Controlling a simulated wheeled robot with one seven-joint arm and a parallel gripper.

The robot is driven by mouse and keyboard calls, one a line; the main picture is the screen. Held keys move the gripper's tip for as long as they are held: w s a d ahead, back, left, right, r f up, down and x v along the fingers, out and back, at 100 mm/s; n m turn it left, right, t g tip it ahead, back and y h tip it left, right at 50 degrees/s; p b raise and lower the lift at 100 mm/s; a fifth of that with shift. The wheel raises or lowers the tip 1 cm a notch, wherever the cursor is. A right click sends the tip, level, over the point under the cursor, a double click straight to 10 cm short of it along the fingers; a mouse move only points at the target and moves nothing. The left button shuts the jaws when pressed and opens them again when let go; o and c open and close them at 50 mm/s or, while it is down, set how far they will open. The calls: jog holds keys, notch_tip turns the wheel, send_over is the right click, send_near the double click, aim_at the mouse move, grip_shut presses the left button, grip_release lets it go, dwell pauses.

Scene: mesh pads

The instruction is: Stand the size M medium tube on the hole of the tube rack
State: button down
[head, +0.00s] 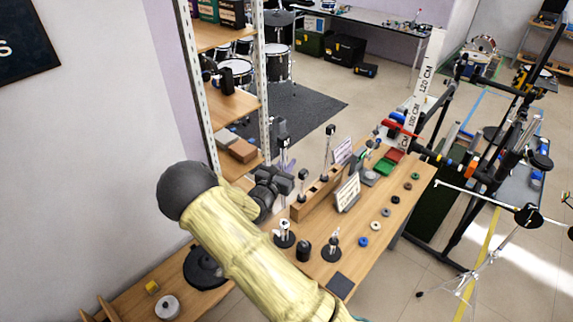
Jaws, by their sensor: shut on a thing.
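My gripper (283,186) is in the head view at the left end of the wooden tube rack (314,203). It is shut, and the jaws' grip point is largely hidden by the hand. A slim upright tube with a dark top (282,128) and paler lower part rises just behind the jaws. It looks like the held tube, but I cannot tell its size mark. Two other dark-topped tubes, a shorter one (303,175) and a taller one (328,142), stand upright at the rack. The rack's holes are too small to make out.
A lettered sign (348,191) stands right of the rack. Small stands (285,238) and (331,243) and a black cylinder (303,250) are on the near table (362,262). Several coloured rings lie along its right edge. A shelf post (262,90) rises behind my gripper.

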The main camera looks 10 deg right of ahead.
jog(key=shift+a, duration=0.1)
jog(key=shift+w+a, duration=0.2)
jog(key=shift+a, duration=0.05)
jog(key=s+a+f+m+g+h+b, duration=0.2)
jog(key=a+f+m+g+h+b, duration=0.2)
jog(key=a, duration=0.7)
notch_tip(320, 180, down, 2)
jog(key=shift+m+g+h, duration=0.4)
jog(key=shift+m+g, duration=0.1)
jog(key=shift+g, duration=0.6)
jog(key=shift+w, duration=0.15)
